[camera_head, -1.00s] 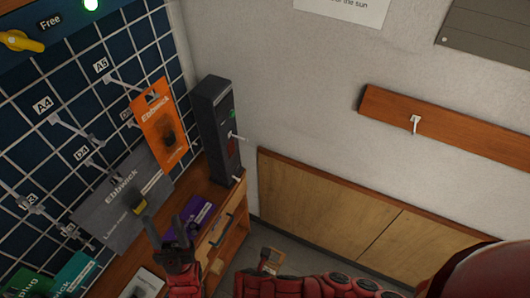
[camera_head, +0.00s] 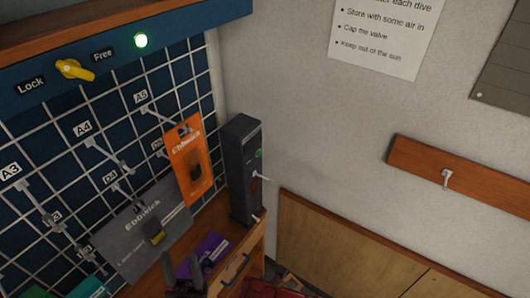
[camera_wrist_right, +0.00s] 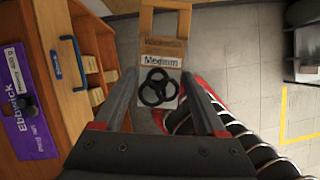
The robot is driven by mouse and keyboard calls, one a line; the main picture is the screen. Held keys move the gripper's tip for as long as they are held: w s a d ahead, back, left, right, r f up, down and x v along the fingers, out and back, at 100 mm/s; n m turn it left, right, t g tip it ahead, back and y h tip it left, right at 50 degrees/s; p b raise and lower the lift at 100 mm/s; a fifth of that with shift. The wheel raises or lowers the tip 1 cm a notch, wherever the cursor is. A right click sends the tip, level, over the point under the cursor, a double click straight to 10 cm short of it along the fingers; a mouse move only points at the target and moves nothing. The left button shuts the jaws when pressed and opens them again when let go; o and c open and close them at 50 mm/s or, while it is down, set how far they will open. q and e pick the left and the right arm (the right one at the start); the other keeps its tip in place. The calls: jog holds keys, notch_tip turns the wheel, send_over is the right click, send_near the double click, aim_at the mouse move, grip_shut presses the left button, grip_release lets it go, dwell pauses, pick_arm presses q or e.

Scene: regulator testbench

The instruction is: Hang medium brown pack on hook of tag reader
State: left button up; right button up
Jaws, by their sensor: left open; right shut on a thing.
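The medium brown pack (camera_wrist_right: 160,50) shows in the right wrist view, a tan card with a cut-out at its top, the word "Medium" and a black three-ring part. My right gripper (camera_wrist_right: 160,88) is shut on it, one finger along each side. The tag reader (camera_head: 243,150) is a dark upright box on the wooden bench, with a green light. A short pale hook (camera_head: 262,176) sticks out of its right face, with another small peg lower down.
An orange pack (camera_head: 187,160) and a grey pack (camera_head: 150,235) hang on the grid panel left of the reader. A purple pack (camera_head: 205,252) lies on the bench. A wooden rail with a hook (camera_head: 447,178) is on the wall. The space right of the reader is clear.

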jog(key=w+d+r+m+g+h+b, duration=0.1)
jog(key=w+d+r+m+g+b, duration=0.2)
jog(key=w+m, duration=0.9)
jog(key=w+d+r+m+g+b, duration=0.1)
jog(key=w+d+r+m, duration=0.1)
jog(key=w+d, duration=0.3)
jog(key=w+d+r+m+g+y+b, duration=0.1)
jog(key=w+d+r+m+g, duration=0.1)
jog(key=w+d+r+m, duration=0.1)
jog(key=w+d+r, duration=0.1)
jog(key=w+d, duration=0.1)
jog(key=d, duration=0.1)
jog(key=shift+w+r+m+b, duration=0.2)
jog(key=shift+r+m+b, duration=0.1)
jog(key=shift+d+r, duration=0.1)
jog(key=shift+d, duration=0.05)
jog(key=shift+s+d+r+m+g+y, duration=0.15)
jog(key=shift+m+y, duration=0.1)
jog(key=shift+m, duration=0.15)
jog(key=shift+d+m+g+y, duration=0.15)
jog(key=shift+m+y, duration=0.1)
jog(key=shift+m, duration=0.15)
jog(key=shift+s+a+r+b, duration=0.1)
jog(key=shift+s+r+b, duration=0.1)
jog(key=shift+b, duration=0.1)
